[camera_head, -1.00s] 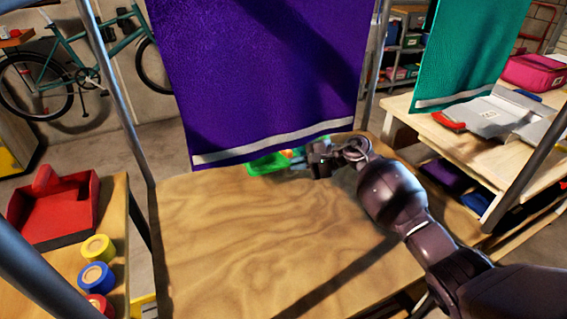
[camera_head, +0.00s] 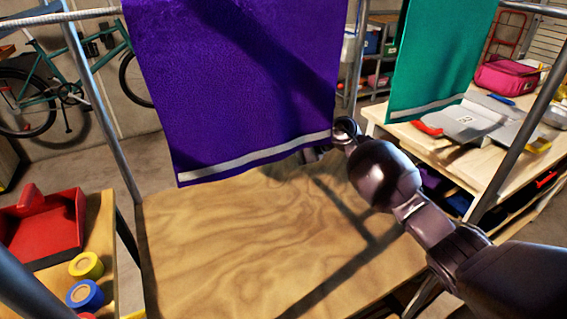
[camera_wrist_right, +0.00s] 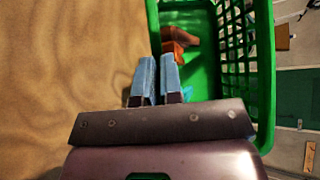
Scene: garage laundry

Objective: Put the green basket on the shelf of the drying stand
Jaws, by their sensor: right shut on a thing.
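The green basket (camera_wrist_right: 205,80) shows in the right wrist view, with an orange-brown thing (camera_wrist_right: 178,42) inside. My right gripper (camera_wrist_right: 158,62) is shut on the basket's left rim. In the head view the basket and most of this gripper are hidden behind the hanging purple towel, with only a bit of the gripper (camera_head: 315,152) below its hem. The wooden shelf (camera_head: 240,235) of the drying stand is bare in front. In the wrist view the shelf lies left of the basket. I cannot tell whether the basket touches it. My left gripper is out of view.
The purple towel (camera_head: 235,80) hangs low over the shelf's far part. A metal post (camera_head: 100,110) stands at the left. A side table holds a red tray (camera_head: 45,225) and tape rolls (camera_head: 85,265). A green towel (camera_head: 435,60) hangs at the right near a workbench (camera_head: 480,155).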

